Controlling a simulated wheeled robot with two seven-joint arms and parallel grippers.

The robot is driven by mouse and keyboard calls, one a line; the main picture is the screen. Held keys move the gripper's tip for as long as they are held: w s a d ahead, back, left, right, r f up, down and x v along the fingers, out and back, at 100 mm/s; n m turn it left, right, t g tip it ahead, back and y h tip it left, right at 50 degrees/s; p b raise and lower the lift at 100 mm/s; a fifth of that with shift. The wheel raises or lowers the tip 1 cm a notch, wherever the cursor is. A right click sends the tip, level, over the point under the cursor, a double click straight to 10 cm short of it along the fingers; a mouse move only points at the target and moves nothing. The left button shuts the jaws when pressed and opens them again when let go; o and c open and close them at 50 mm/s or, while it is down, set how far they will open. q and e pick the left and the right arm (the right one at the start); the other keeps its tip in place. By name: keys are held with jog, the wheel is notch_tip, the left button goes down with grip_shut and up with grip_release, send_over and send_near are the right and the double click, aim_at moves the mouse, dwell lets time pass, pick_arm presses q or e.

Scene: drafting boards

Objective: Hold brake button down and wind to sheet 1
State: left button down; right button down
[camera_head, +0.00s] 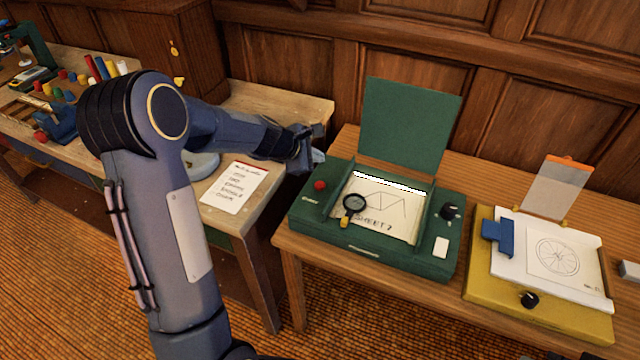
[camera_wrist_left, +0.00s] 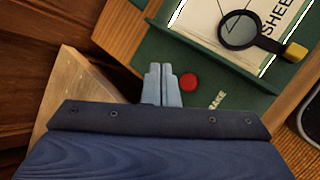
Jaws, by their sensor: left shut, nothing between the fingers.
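The green drafting box (camera_head: 375,262) stands on the right-hand table with its lid raised. Its red brake button (camera_head: 320,185) is on the left side of the top; it also shows in the left wrist view (camera_wrist_left: 189,82), beside the lettering "BRAKE". A sheet (camera_head: 395,210) in its window reads "SHEET 7", with a line drawing. A black knob (camera_head: 449,211) sits on the box's right side. My left gripper (camera_head: 318,157) is shut and empty, above and behind the button; its fingertips show in the left wrist view (camera_wrist_left: 160,72) next to the button, apparently not on it. My right gripper is not in view.
A magnifier (camera_head: 354,204) lies over the sheet. A yellow drafting board (camera_head: 480,285) with a blue clip (camera_head: 497,236) stands to the right. A written card (camera_head: 235,187) lies on the left table. A gap separates the two tables at the front.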

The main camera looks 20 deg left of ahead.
aim_at(316, 186)
pick_arm(q)
jog(key=shift+f, duration=3.4)
jog(key=shift+f, duration=0.4)
